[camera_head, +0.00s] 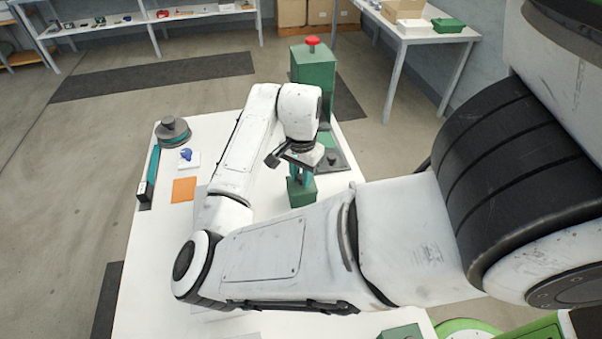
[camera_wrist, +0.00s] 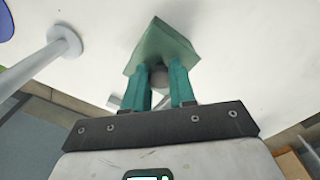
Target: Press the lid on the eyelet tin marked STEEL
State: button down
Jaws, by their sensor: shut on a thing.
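My gripper (camera_head: 301,171) points down over the white table, beside the green press (camera_head: 312,72) with its red top button. In the wrist view its two teal fingers (camera_wrist: 165,88) are shut around a grey knob-like part (camera_wrist: 159,77) of a green block (camera_wrist: 160,43). The green block also shows below the fingers in the head view (camera_head: 301,194); I cannot tell if it touches the table. The press's dark green base (camera_head: 340,160) with a small knob (camera_head: 332,158) lies just behind and right of the gripper. I can read no STEEL marking and cannot make out a tin or lid.
On the white table (camera_head: 140,265), left of my arm, are a grey round stack (camera_head: 172,130), a blue item (camera_head: 186,154) on a white card, an orange square (camera_head: 184,189) and a teal-black strip (camera_head: 148,178). A green box (camera_head: 400,333) sits at the front edge. My arm hides the table's middle.

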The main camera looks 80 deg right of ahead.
dwell(0.9)
jog(key=shift+c, duration=1.8)
grip_release()
jog(key=shift+r+p, duration=3.35)
jog(key=shift+r, duration=0.15)
grip_shut()
jog(key=shift+f+b, duration=1.75)
jog(key=shift+f, duration=0.75)
